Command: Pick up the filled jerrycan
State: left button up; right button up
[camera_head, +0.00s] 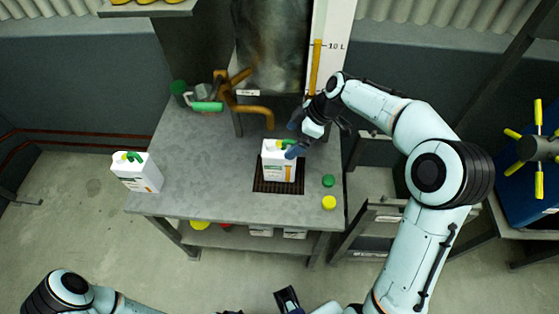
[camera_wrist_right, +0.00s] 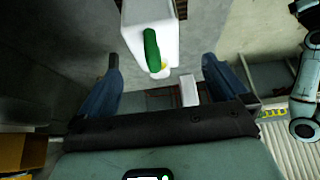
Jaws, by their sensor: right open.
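A white jerrycan (camera_head: 279,168) with a green handle stands upright on the dark grate (camera_head: 262,186) in the table, below the orange spout. A second white jerrycan (camera_head: 136,172) with a green handle stands at the table's left front edge. The contents of both are hidden. My right gripper (camera_head: 294,139) is open at the top right of the grate jerrycan. In the right wrist view the open, empty fingers (camera_wrist_right: 160,65) point toward a white jerrycan (camera_wrist_right: 150,28), its green handle between and ahead of them. My left gripper is mostly cut off at the bottom edge.
The orange spout (camera_head: 256,112) and the steel column (camera_head: 272,50) stand behind the grate. The table between the jerrycans is clear.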

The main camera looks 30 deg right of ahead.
aim_at(283, 144)
jog(key=x, duration=0.5)
jog(key=shift+w+f, duration=0.35)
jog(key=shift+w, duration=0.05)
jog(key=shift+d, duration=0.1)
grip_shut()
jog(key=shift+w+r, duration=0.1)
jog(key=shift+r, duration=0.05)
